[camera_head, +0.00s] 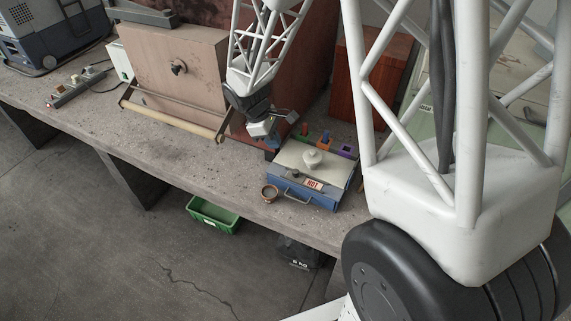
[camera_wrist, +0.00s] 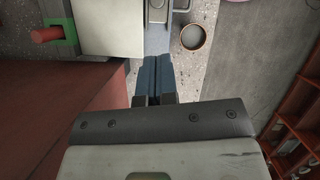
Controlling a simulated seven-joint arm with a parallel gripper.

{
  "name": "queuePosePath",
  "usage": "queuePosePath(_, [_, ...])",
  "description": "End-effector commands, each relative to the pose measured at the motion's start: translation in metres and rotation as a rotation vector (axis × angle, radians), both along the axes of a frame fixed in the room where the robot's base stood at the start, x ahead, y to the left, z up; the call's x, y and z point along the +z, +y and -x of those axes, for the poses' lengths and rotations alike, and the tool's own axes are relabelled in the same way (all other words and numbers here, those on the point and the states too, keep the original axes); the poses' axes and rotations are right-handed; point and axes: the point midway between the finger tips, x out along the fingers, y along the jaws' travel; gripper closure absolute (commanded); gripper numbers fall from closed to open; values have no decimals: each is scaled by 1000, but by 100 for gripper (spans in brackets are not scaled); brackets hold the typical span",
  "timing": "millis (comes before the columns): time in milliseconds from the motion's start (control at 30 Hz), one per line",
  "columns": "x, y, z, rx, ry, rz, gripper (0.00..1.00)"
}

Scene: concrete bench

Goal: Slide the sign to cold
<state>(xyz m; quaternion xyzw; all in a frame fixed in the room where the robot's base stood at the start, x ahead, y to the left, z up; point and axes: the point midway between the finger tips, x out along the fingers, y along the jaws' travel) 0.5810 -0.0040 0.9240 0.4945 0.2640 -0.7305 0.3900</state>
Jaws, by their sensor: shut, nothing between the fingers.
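The sign (camera_head: 313,184) is a small pale plate with red lettering that reads HOT. It sits on the front strip of a blue box (camera_head: 310,197) with a cream lid (camera_head: 290,163) and round knob, right of the strip's middle. My gripper (camera_head: 271,153) is above the bench by the box's left rear side, apart from the sign. In the wrist view my gripper (camera_wrist: 158,62) has its blue fingers together with nothing between them, pointing at the box's grey front strip (camera_wrist: 157,35). The sign's lettering cannot be made out in the wrist view.
A small round cup (camera_head: 269,192) stands left of the box; it also shows in the wrist view (camera_wrist: 193,37). A metal handle (camera_head: 297,198) sticks out from the box front. Coloured blocks with pegs (camera_head: 325,139) stand behind. A wooden roller (camera_head: 172,120) and the bench edge lie left.

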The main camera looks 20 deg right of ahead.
Motion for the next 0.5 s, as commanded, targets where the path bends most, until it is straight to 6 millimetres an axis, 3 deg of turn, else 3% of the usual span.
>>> queuePosePath(267, [-6,-2,2,0,0,0,100])
queuePosePath(500, [-28,-9,7,-1,3,-1,100])
